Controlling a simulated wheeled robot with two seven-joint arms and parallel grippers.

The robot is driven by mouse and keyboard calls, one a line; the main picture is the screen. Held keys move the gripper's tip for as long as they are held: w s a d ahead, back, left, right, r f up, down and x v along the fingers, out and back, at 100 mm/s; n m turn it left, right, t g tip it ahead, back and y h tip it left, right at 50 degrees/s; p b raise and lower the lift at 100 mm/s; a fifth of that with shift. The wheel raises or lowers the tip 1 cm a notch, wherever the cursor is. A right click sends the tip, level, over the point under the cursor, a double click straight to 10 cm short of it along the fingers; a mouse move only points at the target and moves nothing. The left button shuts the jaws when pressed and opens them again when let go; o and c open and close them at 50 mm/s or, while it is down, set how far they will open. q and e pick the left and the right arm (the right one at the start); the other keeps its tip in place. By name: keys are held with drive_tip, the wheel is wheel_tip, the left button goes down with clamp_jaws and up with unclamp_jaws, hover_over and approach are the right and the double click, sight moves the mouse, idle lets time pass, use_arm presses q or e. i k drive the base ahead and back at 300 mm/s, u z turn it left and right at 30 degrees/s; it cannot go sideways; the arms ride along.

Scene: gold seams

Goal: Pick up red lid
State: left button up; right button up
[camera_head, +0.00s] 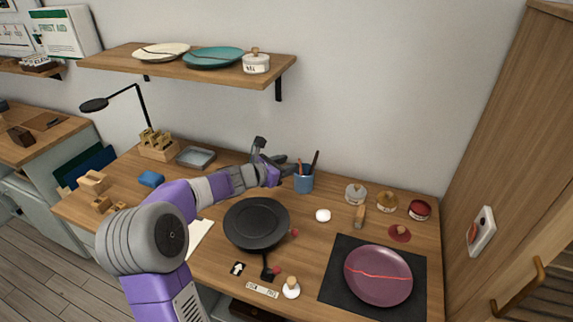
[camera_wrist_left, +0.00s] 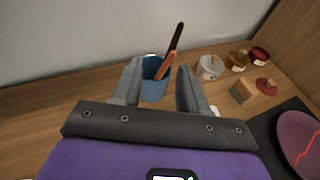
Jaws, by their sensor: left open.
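The red lid (camera_head: 399,233), flat with a small knob, lies on the wooden worktop (camera_head: 330,205) at the right, just above the dark mat. It also shows at the right of the left wrist view (camera_wrist_left: 266,86). My left gripper (camera_head: 273,156) is open and empty, well to the left of the lid, by the blue cup (camera_head: 303,183). In the left wrist view the cup (camera_wrist_left: 154,88) appears between its two fingers (camera_wrist_left: 159,68); I cannot tell how near it is. My right gripper is not in view.
Small jars (camera_head: 387,205) and a red jar (camera_head: 420,210) stand behind the lid. A wooden block (camera_head: 360,215) is left of it. A mauve plate (camera_head: 378,292) rests on the dark mat (camera_head: 333,284). A black pan (camera_head: 257,222) and a white item (camera_head: 323,215) lie further left.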

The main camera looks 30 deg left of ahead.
sight(399, 234)
drive_tip(key=k, duration=1.5)
